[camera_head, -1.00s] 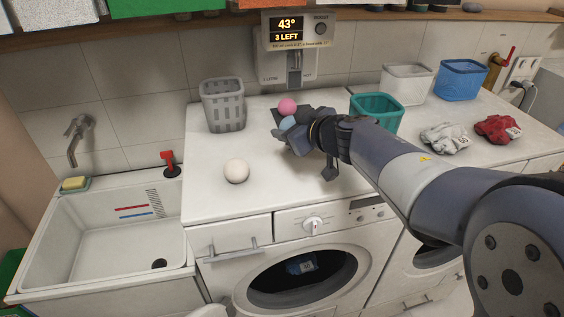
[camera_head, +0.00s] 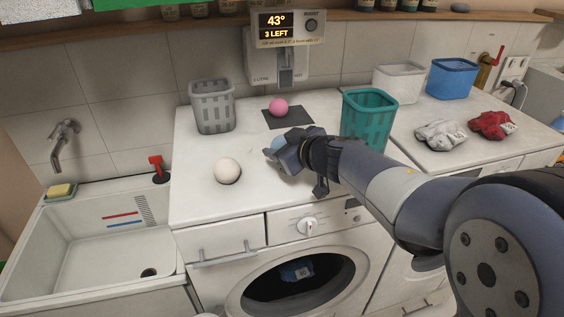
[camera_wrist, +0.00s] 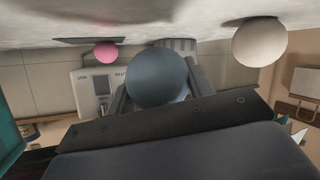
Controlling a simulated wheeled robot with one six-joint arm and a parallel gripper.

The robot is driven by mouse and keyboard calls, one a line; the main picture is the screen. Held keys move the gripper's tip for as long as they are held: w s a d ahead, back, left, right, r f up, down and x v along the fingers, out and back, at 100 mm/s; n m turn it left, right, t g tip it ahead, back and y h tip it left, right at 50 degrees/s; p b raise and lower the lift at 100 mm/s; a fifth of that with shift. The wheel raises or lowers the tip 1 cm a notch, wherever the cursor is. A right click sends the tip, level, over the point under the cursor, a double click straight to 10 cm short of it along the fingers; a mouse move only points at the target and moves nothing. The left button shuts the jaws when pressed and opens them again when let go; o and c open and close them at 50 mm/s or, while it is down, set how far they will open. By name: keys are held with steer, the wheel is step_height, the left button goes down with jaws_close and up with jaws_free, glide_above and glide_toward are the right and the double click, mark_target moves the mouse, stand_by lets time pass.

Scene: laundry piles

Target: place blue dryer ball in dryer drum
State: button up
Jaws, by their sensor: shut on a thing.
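The blue dryer ball (camera_head: 277,143) is between the fingers of my gripper (camera_head: 280,152), partly hidden by them, over the white counter top. In the wrist view the blue ball (camera_wrist: 157,78) fills the middle between the two fingers, and my gripper (camera_wrist: 157,88) is shut on it. The dryer drum is not clearly identified. A front-loading machine below the counter has a round dark opening (camera_head: 290,290) with a blue cloth (camera_head: 297,271) inside.
A white ball (camera_head: 228,170) lies left of my gripper. A pink ball (camera_head: 278,107) sits on a dark mat behind it. A grey basket (camera_head: 213,106) and a teal basket (camera_head: 368,122) stand on the counter. White cloth (camera_head: 438,134) and red cloth (camera_head: 491,125) lie at right.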

steer(key=shift+f, duration=1.6)
steer(key=shift+f, duration=0.1)
steer(key=shift+f+b, duration=0.15)
steer(key=shift+b, duration=0.15)
steer(key=o, duration=1)
steer(key=shift+c, duration=0.2)
steer(key=shift+b, duration=0.45)
